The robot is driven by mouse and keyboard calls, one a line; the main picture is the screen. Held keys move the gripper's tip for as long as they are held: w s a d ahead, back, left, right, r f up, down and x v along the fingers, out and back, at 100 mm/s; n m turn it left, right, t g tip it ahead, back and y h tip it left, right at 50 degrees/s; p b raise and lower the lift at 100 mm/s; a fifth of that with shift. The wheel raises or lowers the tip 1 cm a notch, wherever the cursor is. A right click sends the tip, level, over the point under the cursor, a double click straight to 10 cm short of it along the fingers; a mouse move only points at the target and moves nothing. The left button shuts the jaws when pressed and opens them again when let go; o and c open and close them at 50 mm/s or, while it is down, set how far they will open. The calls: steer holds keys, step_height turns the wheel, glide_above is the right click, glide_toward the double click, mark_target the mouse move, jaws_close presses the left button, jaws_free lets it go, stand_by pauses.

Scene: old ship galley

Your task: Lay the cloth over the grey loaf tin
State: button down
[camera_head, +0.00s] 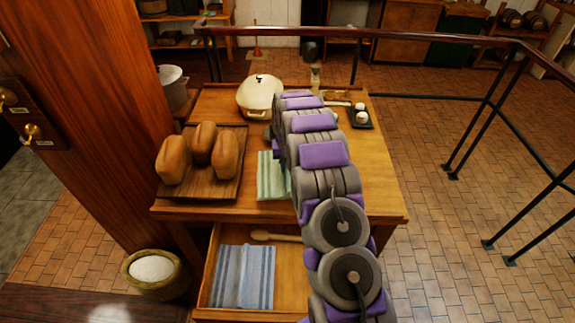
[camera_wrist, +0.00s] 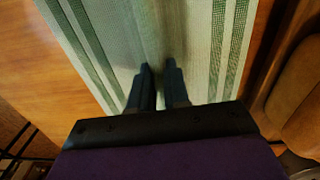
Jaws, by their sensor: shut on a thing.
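A green-and-white striped cloth (camera_head: 272,176) lies on the wooden table, to the right of the bread loaves. Its right part is hidden by my arm in the head view. In the wrist view the cloth (camera_wrist: 108,45) fills the middle, and my gripper (camera_wrist: 158,70) is shut on it, the two dark fingers close together at a fold. My gripper is hidden behind my arm in the head view. I cannot make out the grey loaf tin in either view; my arm covers part of the tabletop.
Several brown loaves (camera_head: 204,138) sit on a wooden tray (camera_head: 192,192) at left. A cream lidded pot (camera_head: 258,95) stands at the back. A dark tray (camera_head: 362,121) with small white items is at right. The open drawer (camera_head: 289,297) holds a blue-striped cloth (camera_head: 243,277) and wooden spoon (camera_head: 277,237).

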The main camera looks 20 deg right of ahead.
steer(key=shift+d, duration=0.6)
steer(key=shift+a+f, duration=0.35)
steer(key=shift+a, duration=0.25)
steer(key=shift+d, duration=0.1)
steer(key=shift+d+f, duration=0.2)
steer(key=shift+d, duration=0.25)
steer(key=shift+a, duration=0.1)
steer(key=c, duration=1.5)
jaws_free()
steer(key=o, duration=0.5)
steer(key=shift+s, duration=0.1)
